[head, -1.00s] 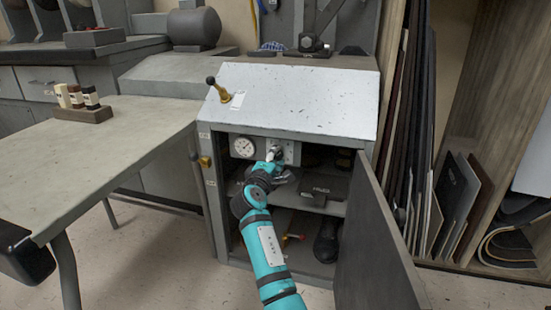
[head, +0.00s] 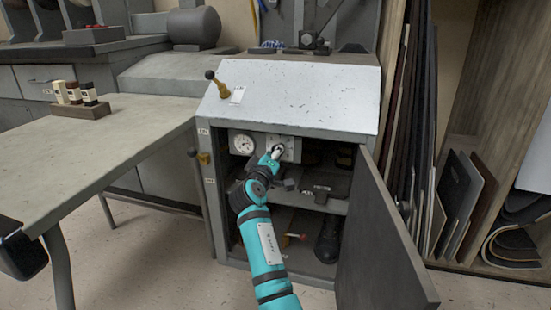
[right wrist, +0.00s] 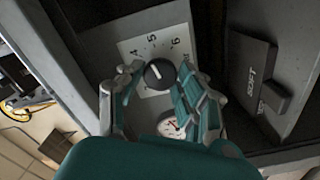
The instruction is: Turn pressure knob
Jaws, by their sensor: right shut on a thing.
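The pressure knob (right wrist: 158,73) is a round dark knob with a white pointer line, on a pale dial plate (right wrist: 136,45) numbered 4, 5, 6. Its pointer aims roughly between 4 and 5 in the right wrist view. My right gripper (right wrist: 155,82) has its fingers on both sides of the knob and is shut on it. In the head view my right gripper (head: 276,152) reaches into the open cabinet and mostly hides the knob. A round white pressure gauge (head: 242,144) sits left of the knob; it also shows in the right wrist view (right wrist: 172,126).
The cabinet door (head: 379,240) stands open to the right of my arm. A shelf with a dark block (head: 320,192) lies below the panel. A brass lever (head: 217,84) stands on the sloped top (head: 300,95). A worktable (head: 95,155) is at left.

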